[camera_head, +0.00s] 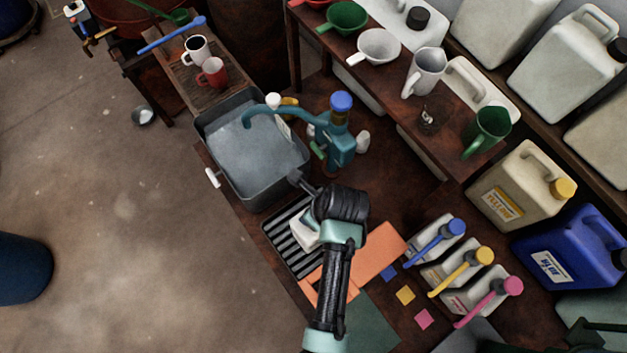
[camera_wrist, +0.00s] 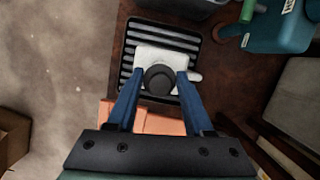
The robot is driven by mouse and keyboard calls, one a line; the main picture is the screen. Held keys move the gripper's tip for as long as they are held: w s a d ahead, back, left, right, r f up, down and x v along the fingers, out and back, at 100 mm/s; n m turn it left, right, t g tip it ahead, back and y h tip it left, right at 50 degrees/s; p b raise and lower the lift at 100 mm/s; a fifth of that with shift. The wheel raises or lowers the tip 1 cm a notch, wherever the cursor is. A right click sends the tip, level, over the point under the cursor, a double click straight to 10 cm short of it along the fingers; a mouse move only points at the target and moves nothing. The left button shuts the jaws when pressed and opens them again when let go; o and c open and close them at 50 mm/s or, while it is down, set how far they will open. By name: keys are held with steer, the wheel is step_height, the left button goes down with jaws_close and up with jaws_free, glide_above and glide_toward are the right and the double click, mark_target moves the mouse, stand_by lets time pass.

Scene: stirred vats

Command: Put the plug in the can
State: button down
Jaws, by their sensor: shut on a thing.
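The plug (camera_wrist: 160,78) is a dark grey, round piece between the tips of my gripper's two blue fingers (camera_wrist: 160,88). The fingers are shut on it from both sides. The can (camera_wrist: 158,58) is white and stands on the black slatted rack, directly behind the plug in the wrist view. The plug covers part of the can, so I cannot tell whether it is above the mouth or in it. In the head view my gripper (camera_head: 318,210) is over the rack, and my arm hides the plug and most of the can (camera_head: 304,231).
The slatted rack (camera_head: 281,238) lies beside a grey vat (camera_head: 258,185). A teal pump with a blue top (camera_head: 340,148) stands behind. An orange mat (camera_head: 378,253) lies right of the rack. Several small bottles with coloured taps (camera_head: 440,238) stand further right. Large jerrycans line the back.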

steer(key=shift+w+f+b, duration=0.1)
steer(key=shift+f+b, duration=1.85)
steer(key=shift+f, duration=0.15)
steer(key=shift+p, duration=0.6)
steer(key=shift+f, duration=0.6)
jaws_free()
steer(key=shift+r, duration=0.15)
steer(key=shift+r+p, duration=3.7)
steer(key=shift+p, duration=0.25)
